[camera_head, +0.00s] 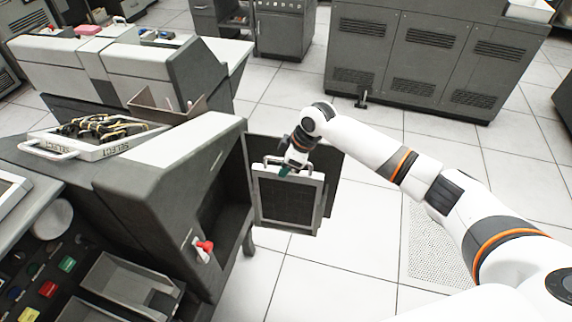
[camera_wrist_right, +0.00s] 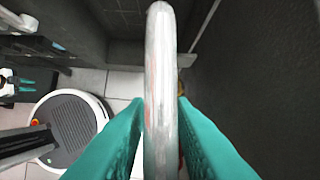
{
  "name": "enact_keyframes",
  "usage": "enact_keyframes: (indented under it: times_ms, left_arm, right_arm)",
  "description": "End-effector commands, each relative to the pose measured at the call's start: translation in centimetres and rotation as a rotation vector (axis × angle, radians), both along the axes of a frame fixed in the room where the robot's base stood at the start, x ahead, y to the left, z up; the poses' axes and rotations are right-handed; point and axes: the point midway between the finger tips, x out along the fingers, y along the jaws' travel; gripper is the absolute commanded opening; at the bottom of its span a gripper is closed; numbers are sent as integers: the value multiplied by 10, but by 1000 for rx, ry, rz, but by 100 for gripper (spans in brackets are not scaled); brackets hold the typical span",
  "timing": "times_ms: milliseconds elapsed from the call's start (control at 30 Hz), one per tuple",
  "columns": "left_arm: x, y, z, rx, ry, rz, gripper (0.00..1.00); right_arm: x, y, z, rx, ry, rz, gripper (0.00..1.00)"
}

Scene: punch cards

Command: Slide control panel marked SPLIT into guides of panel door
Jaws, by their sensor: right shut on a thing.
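A control panel (camera_head: 287,200) with a dark face and light frame hangs upright in front of the open dark panel door (camera_head: 331,165). No marking on it is legible. My right gripper (camera_head: 285,170) is shut on its handle (camera_head: 268,162) from above. In the right wrist view the pale handle (camera_wrist_right: 161,60) runs between the teal fingers of the right gripper (camera_wrist_right: 160,125). The panel overlaps the door in the head view; I cannot tell whether its edges sit in the guides, which are not distinguishable.
A grey machine (camera_head: 150,185) with an open bay stands left of the panel, a red knob (camera_head: 205,246) on its front. On top lies a wire-filled panel marked SELECT (camera_head: 65,152). Tiled floor (camera_head: 350,240) is clear to the right. Grey cabinets (camera_head: 420,60) stand behind.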

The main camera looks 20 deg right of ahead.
Motion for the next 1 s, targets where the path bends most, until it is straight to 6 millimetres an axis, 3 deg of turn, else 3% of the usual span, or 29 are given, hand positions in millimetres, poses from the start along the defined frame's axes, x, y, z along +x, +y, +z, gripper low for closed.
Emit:
enact_keyframes:
  times_ms: [933,967,1000]
  left_arm:
    - [0,0,-12,0,0,0,30]
    - [0,0,-12,0,0,0,30]
    - [0,0,-12,0,0,0,30]
  right_arm:
    - [3,1,-21,5,-9,1,0]
    - [3,1,-21,5,-9,1,25]
    - [2,1,-21,5,-9,1,31]
